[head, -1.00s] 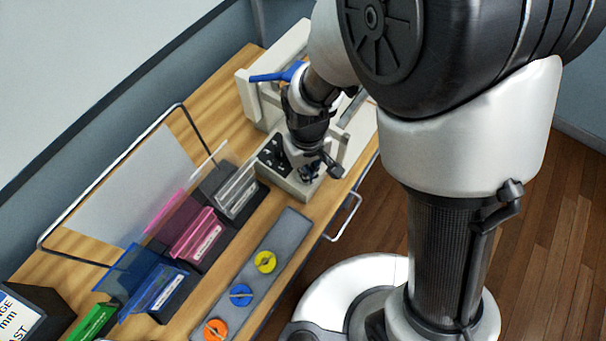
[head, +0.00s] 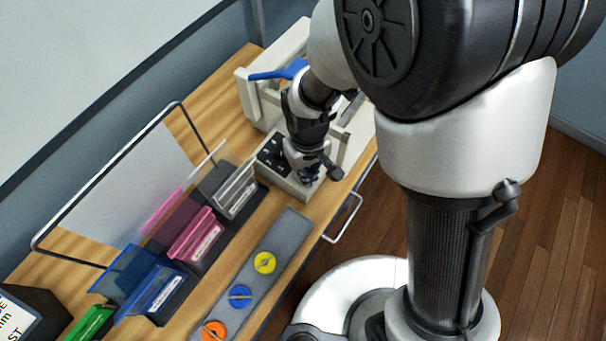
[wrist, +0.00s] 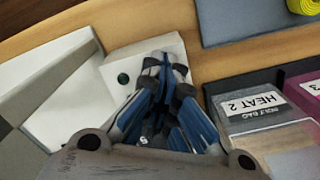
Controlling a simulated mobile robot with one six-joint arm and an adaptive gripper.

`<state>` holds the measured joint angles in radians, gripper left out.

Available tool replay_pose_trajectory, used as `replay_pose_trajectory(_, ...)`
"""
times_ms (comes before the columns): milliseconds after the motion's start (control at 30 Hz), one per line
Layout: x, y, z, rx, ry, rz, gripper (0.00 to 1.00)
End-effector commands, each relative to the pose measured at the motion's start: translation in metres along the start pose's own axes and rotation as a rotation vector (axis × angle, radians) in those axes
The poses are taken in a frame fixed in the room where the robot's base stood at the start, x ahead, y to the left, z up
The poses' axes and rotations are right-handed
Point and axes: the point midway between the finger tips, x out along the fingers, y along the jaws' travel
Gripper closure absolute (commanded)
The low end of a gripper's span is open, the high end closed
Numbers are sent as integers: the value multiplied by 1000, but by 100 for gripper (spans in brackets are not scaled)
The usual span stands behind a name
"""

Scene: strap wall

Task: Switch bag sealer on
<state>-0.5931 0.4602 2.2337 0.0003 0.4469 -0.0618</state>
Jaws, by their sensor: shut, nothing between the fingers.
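The bag sealer (head: 262,103) is a cream machine with a blue lever (head: 278,73) at the far end of the bench. Its low front box bears a black control panel (head: 271,152). My gripper (head: 309,178) is shut and empty, pointing down over this front box. In the wrist view my gripper (wrist: 170,75) has its blue-padded fingers together above the pale top of the box (wrist: 115,62).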

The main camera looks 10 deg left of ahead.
Motion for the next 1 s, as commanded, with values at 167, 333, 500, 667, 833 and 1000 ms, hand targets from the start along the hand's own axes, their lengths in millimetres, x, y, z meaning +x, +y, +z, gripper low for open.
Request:
replay_pose_trajectory(167,-1,0,1,0,-2,0,100)
replay_pose_trajectory(333,-14,0,0,0,-1,0,100)
replay_pose_trajectory(500,-28,0,0,0,0,0,100)
replay_pose_trajectory(667,-41,0,0,0,0,0,100)
replay_pose_trajectory(833,-54,0,0,0,-1,0,100)
replay_pose_trajectory(1000,-68,0,0,0,0,0,100)
